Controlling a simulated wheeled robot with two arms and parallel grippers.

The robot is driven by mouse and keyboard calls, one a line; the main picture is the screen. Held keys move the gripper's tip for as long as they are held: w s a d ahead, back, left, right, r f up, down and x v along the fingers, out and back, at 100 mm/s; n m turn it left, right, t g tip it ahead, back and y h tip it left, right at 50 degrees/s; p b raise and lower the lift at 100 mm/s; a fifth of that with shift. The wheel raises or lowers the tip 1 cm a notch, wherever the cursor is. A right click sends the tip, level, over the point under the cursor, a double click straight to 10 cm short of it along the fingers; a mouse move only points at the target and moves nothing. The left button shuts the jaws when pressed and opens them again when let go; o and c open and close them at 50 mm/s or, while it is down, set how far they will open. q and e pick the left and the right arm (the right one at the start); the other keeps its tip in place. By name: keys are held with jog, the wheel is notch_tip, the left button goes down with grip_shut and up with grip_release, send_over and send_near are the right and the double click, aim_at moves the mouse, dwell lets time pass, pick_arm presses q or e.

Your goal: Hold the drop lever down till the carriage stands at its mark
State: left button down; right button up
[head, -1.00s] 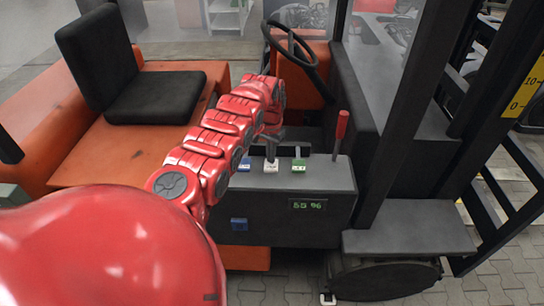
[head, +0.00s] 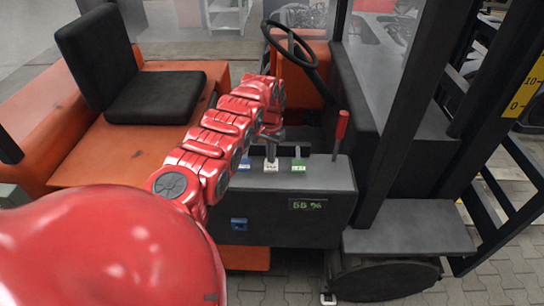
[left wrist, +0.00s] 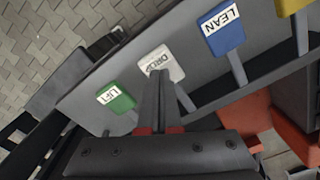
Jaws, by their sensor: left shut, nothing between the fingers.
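The drop lever (head: 271,165) has a white head; in the left wrist view its head (left wrist: 165,62) reads DROP. My left gripper (left wrist: 160,75) is shut with nothing between its fingers. Its tips overlap the lower part of the white head in that view; I cannot tell whether they press on it. A yellow scale plate (head: 525,95) with 10 and 0 stands at the right edge. The carriage cannot be made out clearly against it. My right gripper is not in view.
The blue LEAN lever (left wrist: 222,30) and green LIFT lever (left wrist: 116,98) flank the drop lever closely. A red-handled lever (head: 341,125) stands to the right on the console. The steering wheel (head: 290,48) is behind. A small green display (head: 308,204) is on the console front.

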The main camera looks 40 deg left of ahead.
aim_at(271, 165)
pick_arm(q)
jog(key=shift+f, duration=0.2)
jog(key=shift+f+b, duration=1)
jog(key=shift+f, duration=0.75)
jog(key=shift+r, duration=0.15)
dwell(4.1)
notch_tip(271, 165, up, 6)
jog(key=p, duration=0.4)
jog(key=shift+r, duration=0.35)
jog(key=shift+f, duration=0.1)
